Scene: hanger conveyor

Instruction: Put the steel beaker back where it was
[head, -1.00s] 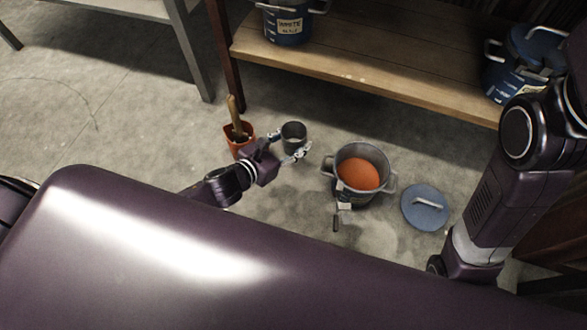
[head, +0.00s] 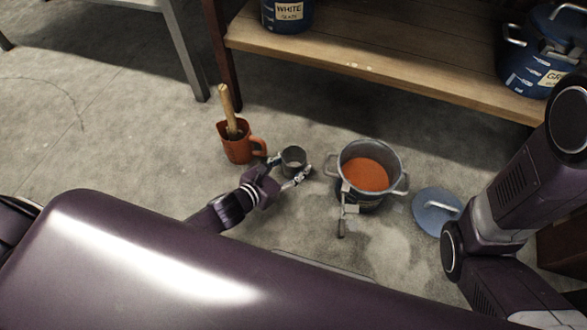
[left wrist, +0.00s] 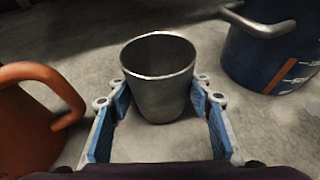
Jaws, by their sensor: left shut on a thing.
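The steel beaker (head: 293,161) is a small grey open cup, upright between the fingers of my left gripper (head: 280,173). In the left wrist view the beaker (left wrist: 159,80) looks empty, with a finger at each side, and the left gripper (left wrist: 162,112) is shut on it. Its base is at or close to the concrete floor; I cannot tell whether it touches. It is between an orange jug (head: 236,152) and a two-handled pot (head: 349,152). My right gripper is not in view.
The jug holds a wooden-handled tool (head: 229,107). The pot holds orange liquid (head: 366,174). A blue lid (head: 428,213) lies on the floor right of the pot. A low wooden shelf (head: 330,58) holds blue pots behind. Bare floor lies behind the beaker.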

